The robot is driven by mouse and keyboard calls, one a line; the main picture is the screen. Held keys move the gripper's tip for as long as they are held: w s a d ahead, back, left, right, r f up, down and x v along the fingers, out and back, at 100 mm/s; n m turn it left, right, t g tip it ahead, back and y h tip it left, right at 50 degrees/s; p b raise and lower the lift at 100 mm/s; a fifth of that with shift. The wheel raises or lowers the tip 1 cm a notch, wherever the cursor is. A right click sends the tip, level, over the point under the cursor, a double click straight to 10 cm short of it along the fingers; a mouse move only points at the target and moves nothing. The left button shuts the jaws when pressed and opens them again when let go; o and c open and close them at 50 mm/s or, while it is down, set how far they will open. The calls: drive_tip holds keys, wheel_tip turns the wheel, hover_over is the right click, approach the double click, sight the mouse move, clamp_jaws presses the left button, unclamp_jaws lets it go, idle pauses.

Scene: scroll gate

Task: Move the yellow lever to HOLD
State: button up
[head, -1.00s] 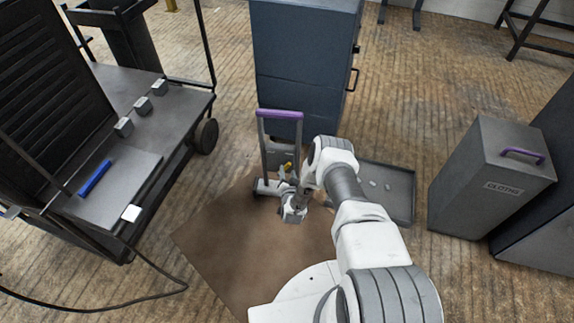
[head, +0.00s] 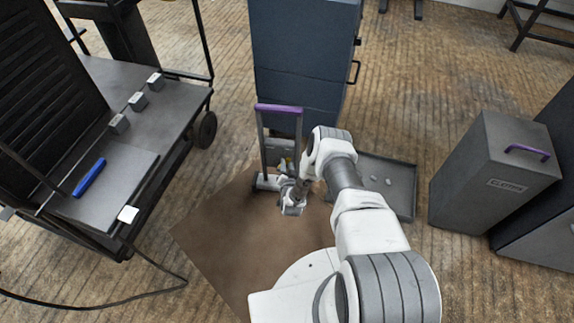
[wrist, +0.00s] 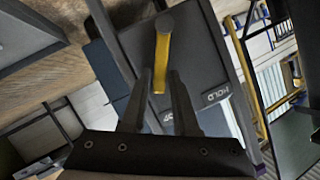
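The yellow lever (wrist: 161,62) shows in the wrist view, hanging from a round grey pivot (wrist: 165,22) on a dark panel (wrist: 200,60). Its free end points down towards a partly covered label (wrist: 167,117); the HOLD label (wrist: 215,95) is to the right of that. My gripper (wrist: 160,76) is open, with one finger on each side of the lever's lower end in the picture. I cannot tell whether either finger touches it. In the head view my gripper (head: 287,184) is at the purple-handled frame (head: 279,108); the lever is hard to make out there.
A dark cabinet (head: 303,60) stands behind the frame. A grey tray (head: 400,190) with small pieces lies to its right, and a grey bin (head: 480,180) stands farther right. A cart (head: 150,125) stands at left. The brown mat (head: 235,235) in front is mostly clear.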

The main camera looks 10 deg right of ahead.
clamp_jaws()
idle(1.1)
